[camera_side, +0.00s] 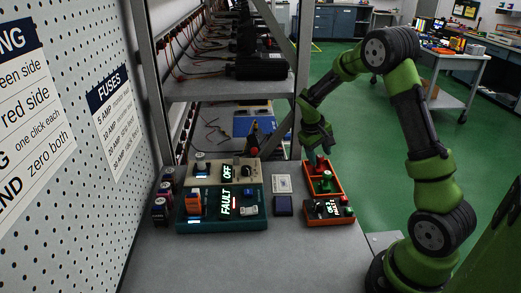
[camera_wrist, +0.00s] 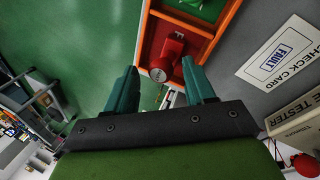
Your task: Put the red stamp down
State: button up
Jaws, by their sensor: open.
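The red stamp (camera_side: 320,163) stands in the back compartment of the orange tray (camera_side: 341,184). In the wrist view the red stamp (camera_wrist: 174,45) shows in the red compartment, with its round knob toward the camera. My gripper (camera_side: 313,150) is just above the back end of the tray. In the wrist view my gripper (camera_wrist: 160,66) has its two teal fingers wide apart, one on each side of the knob, with clear gaps and no grip on it. A green stamp (camera_side: 326,184) sits in the front compartment.
A small orange counter box (camera_side: 328,211) stands in front of the tray. A white card (camera_side: 282,184) and a dark blue pad (camera_side: 283,206) lie to its left. The teal tester (camera_side: 200,222) reading FAULT is further left. A rack post (camera_side: 301,70) rises behind.

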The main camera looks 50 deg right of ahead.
jog(key=v, duration=1)
jog(key=s+a+r+t+y, duration=0.2)
jog(key=s+a+r+t, duration=0.2)
jog(key=s+a, duration=0.3)
jog(key=s+a+r+t+y, duration=0.3)
jog(key=s+a, duration=0.4)
jog(key=a, duration=0.9)
notch_tip(320, 180, up, 3)
jog(key=shift+s+a+f+t+y, duration=0.25)
jog(key=shift+s+a+t+y, duration=0.1)
jog(key=shift+t, duration=0.35)
